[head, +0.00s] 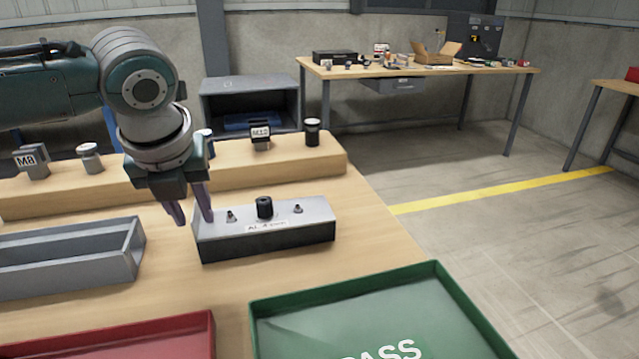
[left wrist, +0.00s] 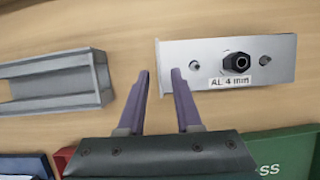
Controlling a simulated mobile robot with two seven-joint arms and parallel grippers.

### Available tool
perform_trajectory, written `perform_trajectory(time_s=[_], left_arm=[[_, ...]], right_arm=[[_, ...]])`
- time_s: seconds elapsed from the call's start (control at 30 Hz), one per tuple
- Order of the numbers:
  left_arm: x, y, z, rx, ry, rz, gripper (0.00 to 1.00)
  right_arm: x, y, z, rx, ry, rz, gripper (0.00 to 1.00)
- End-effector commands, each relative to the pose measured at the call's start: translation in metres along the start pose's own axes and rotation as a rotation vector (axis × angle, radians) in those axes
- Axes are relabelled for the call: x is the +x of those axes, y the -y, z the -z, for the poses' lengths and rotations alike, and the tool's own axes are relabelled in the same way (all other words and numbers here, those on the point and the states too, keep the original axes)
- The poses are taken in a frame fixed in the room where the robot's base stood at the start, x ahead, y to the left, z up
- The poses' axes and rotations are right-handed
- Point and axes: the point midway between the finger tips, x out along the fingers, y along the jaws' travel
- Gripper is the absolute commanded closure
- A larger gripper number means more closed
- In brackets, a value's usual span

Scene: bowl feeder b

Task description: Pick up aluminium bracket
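A silver plate labelled "AL 4 mm" lies on a dark block (head: 270,245), with a black knob (head: 264,207) in its middle and a small stud on each side. It fits the aluminium bracket best. The plate also shows at the upper right of the left wrist view (left wrist: 210,50). My left gripper (head: 192,214) points down beside the left end of the plate. Whether a finger touches the plate I cannot tell. My right gripper is not in view.
A grey open trough (head: 128,263) lies to the left. A red tray (head: 212,330) and a green "PASS" tray (head: 440,268) are at the front. Behind, a wooden riser (head: 300,168) carries labelled blocks and several knobs. Bare tabletop (head: 370,235) lies right of the block.

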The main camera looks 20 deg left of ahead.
Motion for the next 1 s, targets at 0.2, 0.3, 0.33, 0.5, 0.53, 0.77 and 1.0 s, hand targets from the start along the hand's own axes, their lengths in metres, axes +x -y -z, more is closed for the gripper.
perform_trajectory(time_s=[0.2, 0.3, 0.33, 0.5, 0.53, 0.77, 1.0], left_arm=[[-0.0002, -0.0002, -0.0001, 0.0, 0.0, 0.0, 0.93], [-0.0002, -0.0003, -0.0001, -0.001, 0.0, 0.0, 1.0], [-0.0002, -0.0003, -0.0001, -0.001, 0.0, 0.0, 1.0], [-0.0003, -0.0003, -0.0002, -0.001, 0.0, 0.0, 1.0], [-0.0003, -0.0003, -0.0002, -0.001, 0.0, 0.0, 1.0], [-0.0003, -0.0003, -0.0002, -0.001, 0.0, -0.001, 1.0], [-0.0004, -0.0003, -0.0003, -0.001, 0.0, -0.001, 1.0]], right_arm=[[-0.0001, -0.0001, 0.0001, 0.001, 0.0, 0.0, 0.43], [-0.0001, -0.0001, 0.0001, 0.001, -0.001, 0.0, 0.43], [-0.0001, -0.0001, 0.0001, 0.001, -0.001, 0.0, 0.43], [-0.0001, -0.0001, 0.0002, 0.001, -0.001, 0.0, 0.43], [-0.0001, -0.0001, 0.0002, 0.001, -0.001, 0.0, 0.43], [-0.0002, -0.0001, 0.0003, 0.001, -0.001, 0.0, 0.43], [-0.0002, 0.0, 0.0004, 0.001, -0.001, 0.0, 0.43]])
